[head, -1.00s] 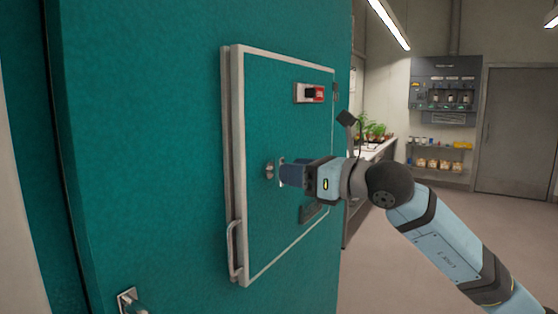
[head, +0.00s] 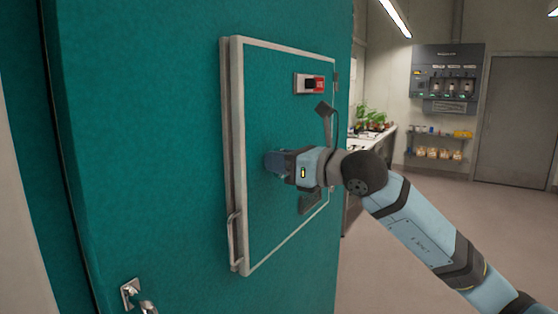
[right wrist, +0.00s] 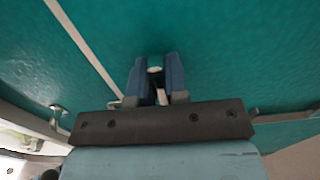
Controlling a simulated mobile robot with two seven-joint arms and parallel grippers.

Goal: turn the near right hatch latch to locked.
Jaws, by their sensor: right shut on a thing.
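The hatch (head: 262,105) is a closed teal panel with a pale frame, set in a teal wall. My right gripper (head: 274,162) reaches its left middle part from the right, with the fingers against the panel. In the right wrist view the two blue fingers (right wrist: 155,62) are shut on the latch (right wrist: 155,70), a small pale metal piece showing between them. The fingers hide the latch in the head view, so its angle cannot be told. My left gripper is not in view.
A bar handle (head: 233,240) is on the hatch's lower left edge. A metal door handle (head: 131,292) is at the bottom left. To the right are plants (head: 372,117) on a bench, a wall shelf (head: 438,138), a grey door (head: 515,125) and open floor.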

